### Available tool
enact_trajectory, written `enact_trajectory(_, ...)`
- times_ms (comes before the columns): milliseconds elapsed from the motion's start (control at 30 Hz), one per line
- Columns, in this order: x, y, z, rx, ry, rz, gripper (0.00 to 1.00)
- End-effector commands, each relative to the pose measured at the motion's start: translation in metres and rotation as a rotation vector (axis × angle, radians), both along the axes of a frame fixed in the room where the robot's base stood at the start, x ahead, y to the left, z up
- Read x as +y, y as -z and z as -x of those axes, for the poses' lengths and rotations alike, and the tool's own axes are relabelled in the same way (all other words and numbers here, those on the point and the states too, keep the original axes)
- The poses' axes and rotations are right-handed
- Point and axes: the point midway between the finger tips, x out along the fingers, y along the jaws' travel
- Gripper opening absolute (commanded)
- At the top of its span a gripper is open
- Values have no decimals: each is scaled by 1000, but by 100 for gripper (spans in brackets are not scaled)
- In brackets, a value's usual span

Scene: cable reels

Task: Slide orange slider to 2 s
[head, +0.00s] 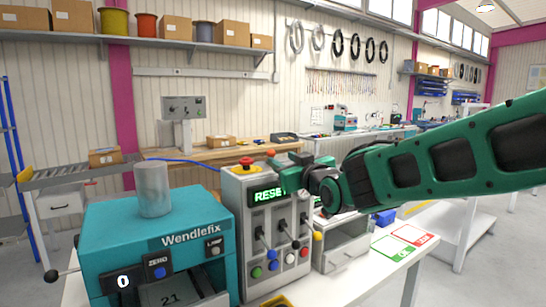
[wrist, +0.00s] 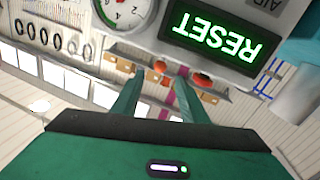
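A grey control box (head: 235,195) stands on the bench, with a lit green "RESET" display (head: 268,194). Its front carries several upright slots with dark lever knobs (head: 282,225) and a row of coloured buttons. A small orange knob (head: 318,236) sticks out at its lower right; I cannot tell whether it is the orange slider. My gripper (head: 290,168) is at the box's upper right and covers the display's right end. In the wrist view, the two fingers (wrist: 158,78) are apart with nothing held, and the display (wrist: 220,35) appears upside down beside a round gauge (wrist: 125,10).
A teal Wendlefix machine (head: 150,240) with a grey cylinder (head: 153,188) stands left of the box. A red mushroom button (head: 246,162) sits on the box top.

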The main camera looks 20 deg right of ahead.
Motion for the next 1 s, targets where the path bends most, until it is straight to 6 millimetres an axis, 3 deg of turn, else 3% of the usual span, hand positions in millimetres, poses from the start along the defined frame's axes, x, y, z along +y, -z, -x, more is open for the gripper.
enact_trajectory(600,10,1,-88,2,1,-1,40)
enact_trajectory(1000,10,0,-102,1,3,-1,40)
